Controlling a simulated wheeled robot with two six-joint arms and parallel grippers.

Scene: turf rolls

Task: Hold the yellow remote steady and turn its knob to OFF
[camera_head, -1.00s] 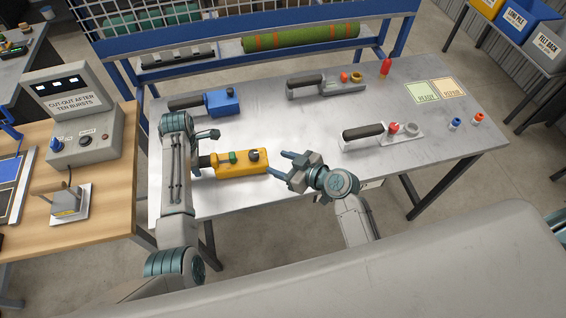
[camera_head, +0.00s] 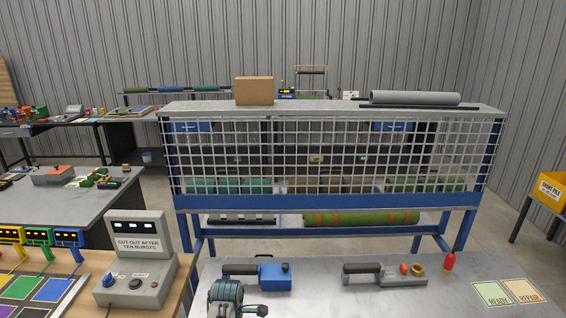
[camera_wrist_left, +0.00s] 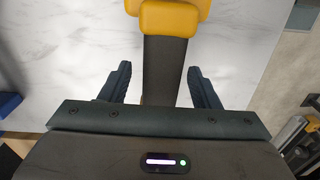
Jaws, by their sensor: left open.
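The yellow remote (camera_wrist_left: 172,16) shows only in the left wrist view, at the top edge, with its dark handle (camera_wrist_left: 165,60) running down from it. My left gripper (camera_wrist_left: 159,68) is open, with one finger on each side of the handle and gaps on both sides. I cannot tell how far down the fingers reach beside it. The knob is not in view in either current frame. In the head view only a joint of my left arm shows at the bottom. My right gripper is out of view.
A blue remote (camera_head: 274,276) and a grey remote (camera_head: 398,274) lie on the metal table (camera_head: 330,295). A red bottle (camera_head: 449,262) and the READY and REPAIR cards (camera_head: 508,293) are at the right. A cut-out box (camera_head: 140,270) stands left. A mesh rack (camera_head: 330,201) is behind.

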